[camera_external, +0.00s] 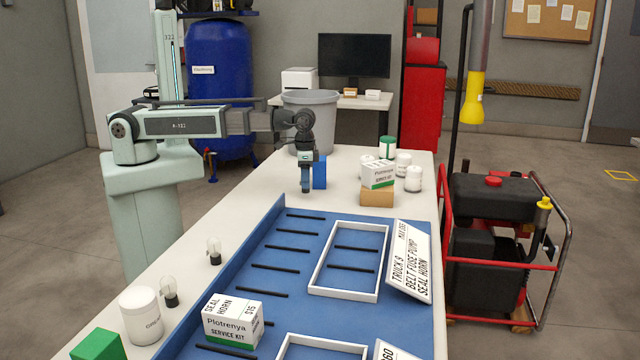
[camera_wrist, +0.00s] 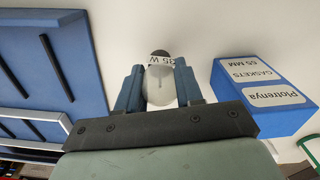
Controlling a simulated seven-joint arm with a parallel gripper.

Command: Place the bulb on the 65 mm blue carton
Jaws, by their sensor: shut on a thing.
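My gripper (camera_external: 306,187) is low over the white table, just left of the blue carton (camera_external: 320,172). In the wrist view my gripper (camera_wrist: 157,88) is shut on a clear bulb (camera_wrist: 160,88) with a dark end and a "35 W" label. The bulb is hidden in the external view, and I cannot tell whether it touches the table. In the wrist view the blue carton (camera_wrist: 262,98) lies to the right of the fingers, apart from them. It has "Plotrenya" and "GASKETS" labels; the size digits are hard to read. Its visible top is bare.
Two other bulbs (camera_external: 214,250) (camera_external: 169,291) stand on the table's near left. White jars (camera_external: 403,164) and a service-kit box on a brown box (camera_external: 377,197) stand right of the carton. A blue tray (camera_external: 262,245) lies in front. A grey bin (camera_external: 310,118) is behind.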

